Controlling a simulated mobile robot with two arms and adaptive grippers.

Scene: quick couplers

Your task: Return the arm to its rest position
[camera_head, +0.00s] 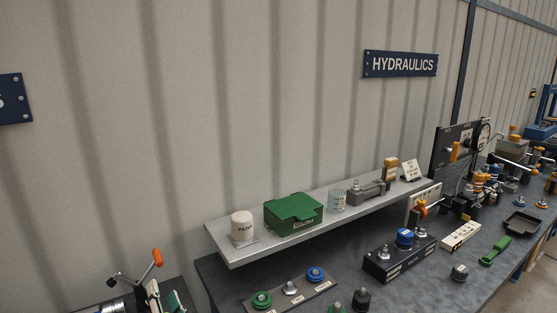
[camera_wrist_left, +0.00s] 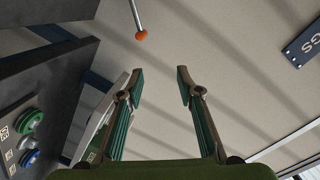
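My left gripper (camera_head: 164,290) is at the bottom left of the head view, left of the workbench. In the left wrist view my left gripper (camera_wrist_left: 160,75) has its two green-padded fingers spread apart, with nothing between them. Only the pale wall shows beyond the gap. My right arm and gripper are in neither view.
An orange-tipped lever (camera_head: 157,257) stands close to my left gripper. The workbench (camera_head: 220,279) holds a coupler board (camera_head: 300,291). The raised shelf (camera_head: 225,250) carries a white filter (camera_head: 242,226), a green box (camera_head: 293,212) and a clear jar (camera_head: 337,201).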

